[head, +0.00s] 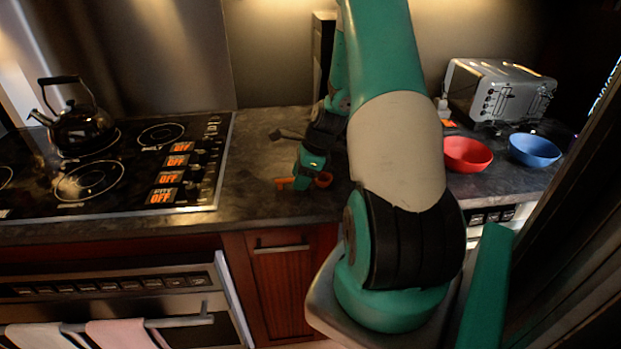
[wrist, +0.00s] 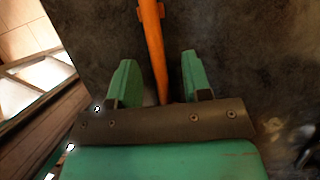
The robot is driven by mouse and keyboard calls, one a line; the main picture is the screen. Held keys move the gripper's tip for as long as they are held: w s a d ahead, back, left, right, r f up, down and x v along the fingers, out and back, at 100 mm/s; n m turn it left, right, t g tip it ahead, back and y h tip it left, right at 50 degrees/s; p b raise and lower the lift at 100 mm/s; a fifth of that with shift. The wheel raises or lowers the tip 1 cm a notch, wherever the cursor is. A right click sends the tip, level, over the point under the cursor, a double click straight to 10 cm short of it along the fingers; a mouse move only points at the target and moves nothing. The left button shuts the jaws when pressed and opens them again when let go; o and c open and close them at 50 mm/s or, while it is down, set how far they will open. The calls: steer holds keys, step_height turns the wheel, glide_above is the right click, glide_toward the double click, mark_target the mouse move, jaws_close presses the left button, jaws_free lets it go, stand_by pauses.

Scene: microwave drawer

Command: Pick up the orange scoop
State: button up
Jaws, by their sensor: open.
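The orange scoop (head: 285,184) lies on the dark countertop, between the stove and the toaster. Its rounded end shows just right of my gripper in the head view, and part of its handle shows to the left. My gripper (head: 305,186) is down at the scoop, pointing at the counter. In the wrist view, the scoop's orange handle (wrist: 152,40) runs between the two green fingers of my gripper (wrist: 157,58). The fingers are apart, with a gap on each side of the handle. The scoop's bowl is not visible in the wrist view.
A black stove (head: 110,170) with a kettle (head: 80,128) is on the left. A red bowl (head: 467,154), a blue bowl (head: 534,150) and a toaster (head: 499,90) stand on the right. The counter edge runs close in front of the scoop.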

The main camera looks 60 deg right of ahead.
steer(key=shift+f, duration=0.25)
jaws_close()
steer(key=shift+r, duration=0.1)
